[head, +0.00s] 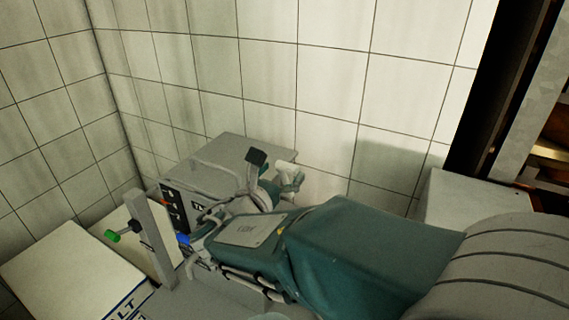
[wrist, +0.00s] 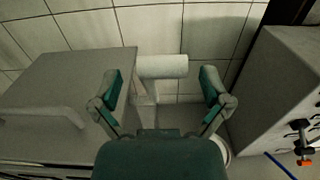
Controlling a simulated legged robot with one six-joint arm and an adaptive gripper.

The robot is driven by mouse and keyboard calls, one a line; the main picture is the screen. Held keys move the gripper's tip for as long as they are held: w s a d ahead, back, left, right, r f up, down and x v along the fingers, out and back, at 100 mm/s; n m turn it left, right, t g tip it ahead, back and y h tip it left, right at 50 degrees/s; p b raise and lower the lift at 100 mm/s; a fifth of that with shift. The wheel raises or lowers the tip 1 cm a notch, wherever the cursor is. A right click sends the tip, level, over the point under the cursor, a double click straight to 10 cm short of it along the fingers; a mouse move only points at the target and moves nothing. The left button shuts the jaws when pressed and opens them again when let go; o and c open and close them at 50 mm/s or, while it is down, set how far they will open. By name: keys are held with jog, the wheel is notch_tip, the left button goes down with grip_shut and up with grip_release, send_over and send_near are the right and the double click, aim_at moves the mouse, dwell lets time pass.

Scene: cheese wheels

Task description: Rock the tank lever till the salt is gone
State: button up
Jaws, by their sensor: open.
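A pale, thick horizontal bar on a short upright, apparently the tank lever, shows in the wrist view (wrist: 163,66) just beyond my fingertips. In the head view its pale end (head: 291,168) shows beside my gripper (head: 273,174), partly hidden. My gripper is open, and in the wrist view (wrist: 160,84) one teal-padded finger stands on each side of the bar's lower part. I see no clear contact. A grey box with a flat lid (head: 225,150), possibly the tank, stands behind my gripper; in the wrist view a grey box (wrist: 75,80) is at left. No salt is visible inside anything.
A pale box with partly visible lettering (head: 65,270) lies at lower left. A grey cabinet with orange and black knobs (wrist: 285,85) is at right. Tiled walls (head: 320,70) close the back.

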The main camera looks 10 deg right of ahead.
jog(key=shift+x, duration=0.95)
jog(key=c, duration=1.3)
